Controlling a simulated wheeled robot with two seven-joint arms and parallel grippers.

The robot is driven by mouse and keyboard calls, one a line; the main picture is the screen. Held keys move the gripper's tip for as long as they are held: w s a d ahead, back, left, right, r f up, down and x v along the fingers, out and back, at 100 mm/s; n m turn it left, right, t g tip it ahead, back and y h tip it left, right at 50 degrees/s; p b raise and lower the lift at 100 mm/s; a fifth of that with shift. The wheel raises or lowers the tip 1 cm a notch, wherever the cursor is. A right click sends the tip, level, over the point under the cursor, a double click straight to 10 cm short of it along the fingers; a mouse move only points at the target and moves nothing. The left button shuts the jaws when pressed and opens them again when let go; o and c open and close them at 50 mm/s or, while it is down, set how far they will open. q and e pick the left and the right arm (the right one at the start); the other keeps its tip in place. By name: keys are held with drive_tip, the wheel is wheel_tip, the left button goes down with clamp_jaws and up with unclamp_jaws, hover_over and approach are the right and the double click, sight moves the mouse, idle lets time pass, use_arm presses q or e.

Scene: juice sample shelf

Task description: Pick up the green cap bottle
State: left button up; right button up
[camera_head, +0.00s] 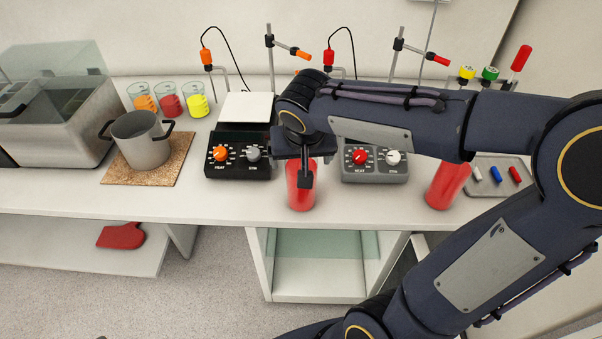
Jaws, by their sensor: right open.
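A red bottle (301,195) stands near the front edge of the bench. My right gripper (304,178) is open and points down over its upper part; one dark finger shows in front of the bottle. The gripper hides the bottle's top, so I cannot see its cap colour or whether the fingers touch it. A second red bottle (446,186) stands further right, its top hidden behind my right arm. A green-topped item (489,74) shows above the arm at the back right; its lower part is hidden. My left gripper is not in view.
A black hot plate (238,166) and a grey one (376,172) flank the nearer red bottle. A metal pot (141,142) stands on a cork mat (118,172) at the left. A grey tray (497,161) with small coloured items lies at the right.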

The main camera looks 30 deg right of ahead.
drive_tip(key=shift+d+f, duration=0.1)
drive_tip(key=shift+f, duration=0.05)
clamp_jaws()
idle(0.5)
